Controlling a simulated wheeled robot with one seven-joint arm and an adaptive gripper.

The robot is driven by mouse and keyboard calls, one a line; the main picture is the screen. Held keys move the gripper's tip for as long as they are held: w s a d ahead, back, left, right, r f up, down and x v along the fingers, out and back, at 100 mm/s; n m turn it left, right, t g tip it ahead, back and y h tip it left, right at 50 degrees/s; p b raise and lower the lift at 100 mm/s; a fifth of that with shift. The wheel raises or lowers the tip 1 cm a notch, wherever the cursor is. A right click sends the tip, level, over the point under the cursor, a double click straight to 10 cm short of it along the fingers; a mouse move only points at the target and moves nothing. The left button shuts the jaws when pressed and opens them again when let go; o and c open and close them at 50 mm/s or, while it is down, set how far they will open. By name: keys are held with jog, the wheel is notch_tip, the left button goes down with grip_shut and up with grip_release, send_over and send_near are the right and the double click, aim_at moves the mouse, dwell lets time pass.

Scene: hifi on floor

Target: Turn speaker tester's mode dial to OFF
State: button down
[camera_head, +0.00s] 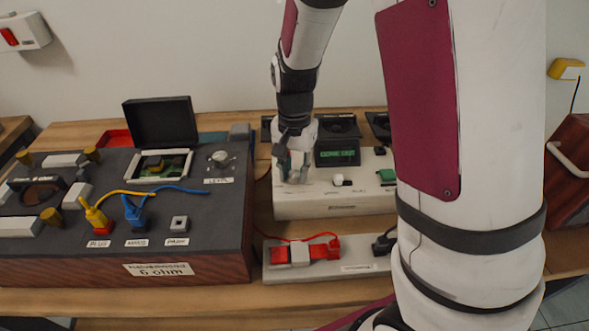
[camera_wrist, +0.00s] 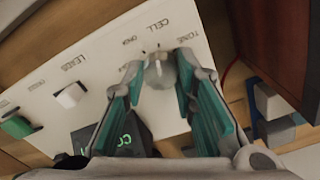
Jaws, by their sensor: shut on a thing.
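The speaker tester (camera_head: 330,204) is a white box on the table, with a black display reading green text. Its round grey dial (camera_wrist: 159,72) shows in the wrist view, below printed labels that include "CELL" and "TONE". My gripper (camera_head: 293,172) is at the left end of the tester's top face. In the wrist view, my gripper (camera_wrist: 161,70) has its two teal-padded fingers on either side of the dial, closed on it. In the head view the gripper largely hides the dial. I cannot tell exactly which mark the dial points to.
A white button (camera_wrist: 70,95) by "LEADS" and a green button (camera_wrist: 18,126) are on the same face. A dark box (camera_head: 215,235) with yellow and blue leads stands left. A low white unit (camera_head: 355,268) with red clips lies in front. My arm hides the right side.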

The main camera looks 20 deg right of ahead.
jog(key=n, duration=0.4)
jog(key=n+p, duration=0.1)
jog(key=n, duration=0.3)
jog(key=shift+n, duration=0.4)
jog(key=n+p, duration=0.1)
jog(key=n, duration=0.3)
jog(key=shift+a+n+p, duration=0.1)
jog(key=shift+n+p, duration=0.65)
jog(key=shift+n, duration=1.25)
jog(key=c, duration=1.3)
grip_release()
jog(key=shift+r, duration=0.1)
